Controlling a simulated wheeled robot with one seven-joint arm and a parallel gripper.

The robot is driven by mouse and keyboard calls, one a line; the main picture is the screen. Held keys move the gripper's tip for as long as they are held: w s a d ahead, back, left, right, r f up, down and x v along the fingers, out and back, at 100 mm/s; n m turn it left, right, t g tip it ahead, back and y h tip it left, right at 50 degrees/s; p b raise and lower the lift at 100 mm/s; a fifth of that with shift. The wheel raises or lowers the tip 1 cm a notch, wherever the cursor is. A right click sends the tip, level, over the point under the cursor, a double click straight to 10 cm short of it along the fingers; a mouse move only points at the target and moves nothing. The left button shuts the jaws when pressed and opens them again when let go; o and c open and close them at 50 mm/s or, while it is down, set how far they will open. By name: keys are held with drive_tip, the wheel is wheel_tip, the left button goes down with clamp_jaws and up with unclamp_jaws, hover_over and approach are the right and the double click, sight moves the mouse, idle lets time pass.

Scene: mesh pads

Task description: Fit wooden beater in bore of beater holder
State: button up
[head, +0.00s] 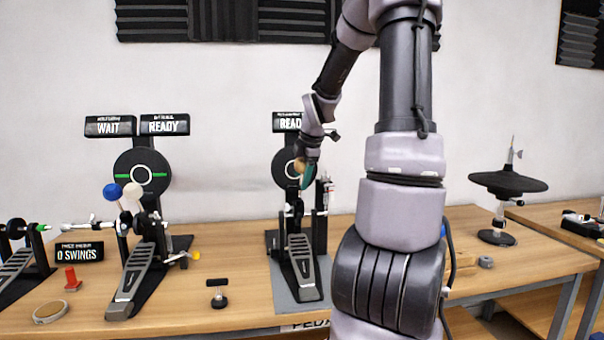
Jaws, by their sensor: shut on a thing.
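My gripper (306,172) is in the middle of the head view, high over the pedal on the grey mat. It is shut on a small tan, rounded thing that looks like the head of the wooden beater (298,165). A teal part shows right beside it. The beater's shaft is too small to make out. The beater holder (298,207) seems to be at the top of the middle pedal (302,262), just below my gripper. Its bore cannot be made out, nor whether the shaft touches it.
A second pedal (134,276) with blue and white beaters stands to the left. A black stand (218,297), a red piece (72,279) and a wooden disc (50,311) lie in front. A round black pad (508,183) stands at the right. The wooden table (200,290) has bare room between the pedals.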

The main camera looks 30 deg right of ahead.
sight(300, 191)
drive_tip(key=shift+d+x, duration=0.2)
drive_tip(key=shift+x, duration=1.45)
drive_tip(key=shift+d+x, duration=0.2)
drive_tip(key=shift+x, duration=1.45)
drive_tip(key=o, duration=1.5)
drive_tip(key=v, duration=0.9)
drive_tip(key=shift+s+d+r, duration=0.1)
drive_tip(key=shift+r, duration=0.05)
drive_tip(key=shift+s+r, duration=0.3)
drive_tip(key=shift+r, duration=0.35)
drive_tip(key=s+a+r+m, duration=0.2)
drive_tip(key=s+a+m, duration=0.3)
drive_tip(key=s+m, duration=0.2)
drive_tip(key=s+a+r+m+t+y, duration=0.1)
drive_tip(key=s+a+r+m, duration=0.2)
drive_tip(key=s+a+m, duration=0.2)
drive_tip(key=s+a+r+m+y, duration=0.1)
drive_tip(key=s+a+r+m, duration=0.2)
drive_tip(key=s+a+m, duration=0.3)
drive_tip(key=shift+s+r+m+t, duration=0.1)
drive_tip(key=shift+s+m+t, duration=0.1)
drive_tip(key=shift+s+m, duration=1)
drive_tip(key=shift+s+r+m+t, duration=0.2)
drive_tip(key=shift+s+m, duration=0.4)
drive_tip(key=shift+s, duration=1.15)
